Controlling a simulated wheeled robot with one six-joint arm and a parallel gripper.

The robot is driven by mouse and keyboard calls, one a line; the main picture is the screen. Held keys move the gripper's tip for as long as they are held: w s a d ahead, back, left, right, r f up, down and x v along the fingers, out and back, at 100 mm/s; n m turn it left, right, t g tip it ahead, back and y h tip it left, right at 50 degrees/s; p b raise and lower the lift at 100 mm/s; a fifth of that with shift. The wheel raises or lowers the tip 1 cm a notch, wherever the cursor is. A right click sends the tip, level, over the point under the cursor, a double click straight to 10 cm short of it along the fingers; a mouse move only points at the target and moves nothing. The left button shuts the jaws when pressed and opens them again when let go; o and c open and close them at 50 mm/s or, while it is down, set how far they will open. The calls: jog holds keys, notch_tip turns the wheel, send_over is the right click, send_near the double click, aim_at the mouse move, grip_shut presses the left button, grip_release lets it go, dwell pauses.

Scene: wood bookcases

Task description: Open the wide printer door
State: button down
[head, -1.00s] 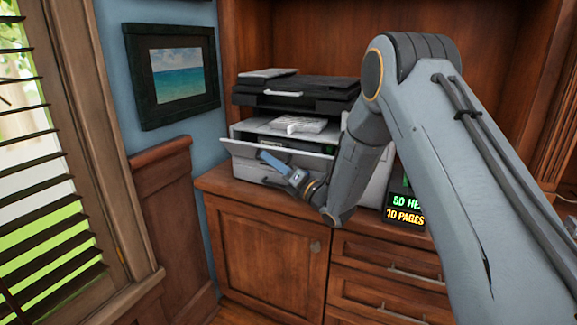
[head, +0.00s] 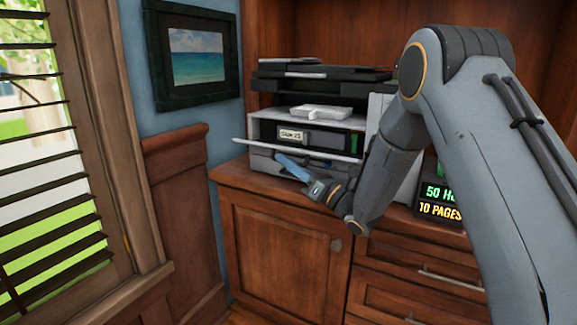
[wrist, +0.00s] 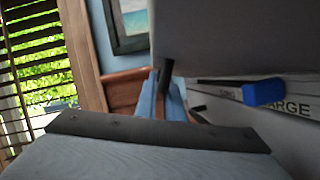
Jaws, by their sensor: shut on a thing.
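The printer (head: 378,112) stands on the wooden cabinet in the head view, grey with a black top. Its wide door (head: 300,150) is swung down to about level and shows nearly edge-on as a thin pale strip. The opening above shows a labelled part (head: 292,135) inside. My gripper (head: 281,159), with blue fingers, is just under the door. In the wrist view the door seems to be the large grey panel (wrist: 235,40), with a dark piece reaching down to the blue fingers (wrist: 162,98). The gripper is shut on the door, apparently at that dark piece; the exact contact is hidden.
A paper tray marked "ARGE" (wrist: 290,106) with a blue tab (wrist: 264,92) lies close right in the wrist view. A lit display (head: 440,208) stands right of the printer. The wall and window blinds (head: 40,170) are left. The cabinet top's front left (head: 235,172) is clear.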

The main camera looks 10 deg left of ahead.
dwell(0.4)
jog(key=c, duration=2.2)
grip_release()
jog(key=shift+o, duration=0.2)
jog(key=shift+d, duration=0.15)
jog(key=s+d, duration=0.6)
jog(key=d, duration=0.5)
jog(key=shift+d+f, duration=0.15)
jog(key=shift+f, duration=0.05)
jog(key=shift+s+d, duration=0.1)
jog(key=shift+s, duration=0.05)
